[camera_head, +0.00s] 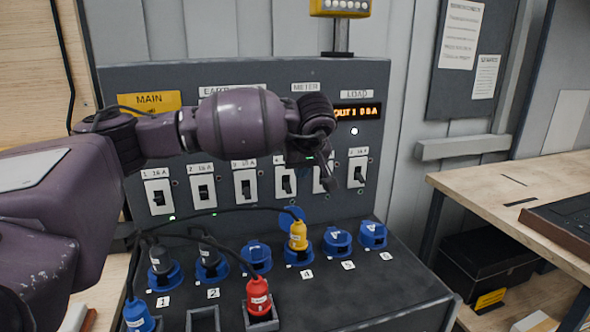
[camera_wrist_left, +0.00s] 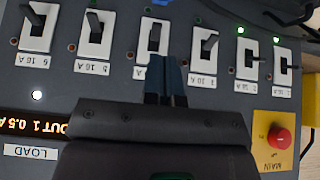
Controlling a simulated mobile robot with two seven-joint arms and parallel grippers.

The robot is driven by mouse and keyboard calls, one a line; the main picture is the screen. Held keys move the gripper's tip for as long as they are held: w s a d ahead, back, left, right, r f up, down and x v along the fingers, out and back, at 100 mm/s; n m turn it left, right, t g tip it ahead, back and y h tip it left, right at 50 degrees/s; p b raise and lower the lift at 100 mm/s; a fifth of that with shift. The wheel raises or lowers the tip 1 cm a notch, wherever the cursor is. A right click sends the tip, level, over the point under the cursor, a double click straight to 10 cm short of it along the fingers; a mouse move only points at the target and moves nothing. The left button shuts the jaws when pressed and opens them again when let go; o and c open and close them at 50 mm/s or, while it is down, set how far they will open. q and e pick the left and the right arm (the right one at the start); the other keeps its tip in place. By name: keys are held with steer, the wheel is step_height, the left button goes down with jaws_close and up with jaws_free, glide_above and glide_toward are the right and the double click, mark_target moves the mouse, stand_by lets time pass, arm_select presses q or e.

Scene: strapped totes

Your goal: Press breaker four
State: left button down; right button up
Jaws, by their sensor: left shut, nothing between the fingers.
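Breaker four (camera_head: 285,185) is a black lever on a white plate, fourth from the left in the row on the dark panel. In the upside-down wrist view it is the switch (camera_wrist_left: 153,36) between breaker five (camera_wrist_left: 95,27) and breaker three (camera_wrist_left: 205,45). My left gripper (camera_wrist_left: 167,62) is shut and empty, its fingertips in front of the panel at breaker four's label. The fingers hide that label and part of the switch plate. Contact cannot be told. In the head view the left gripper (camera_head: 328,178) overlaps breaker five's plate.
Green lamps (camera_wrist_left: 240,30) glow at breakers one and two. A red MAIN button (camera_wrist_left: 281,137) sits on a yellow plate. Below the breakers are blue sockets (camera_head: 337,241); a yellow plug (camera_head: 298,236) is in socket four. A red plug (camera_head: 258,297) stands in front. A wooden bench (camera_head: 520,185) is at right.

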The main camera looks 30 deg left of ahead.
arm_select(q)
steer(key=shift+s+d+r, duration=0.55)
steer(key=shift+s+d, duration=0.2)
steer(key=shift+d, duration=0.05)
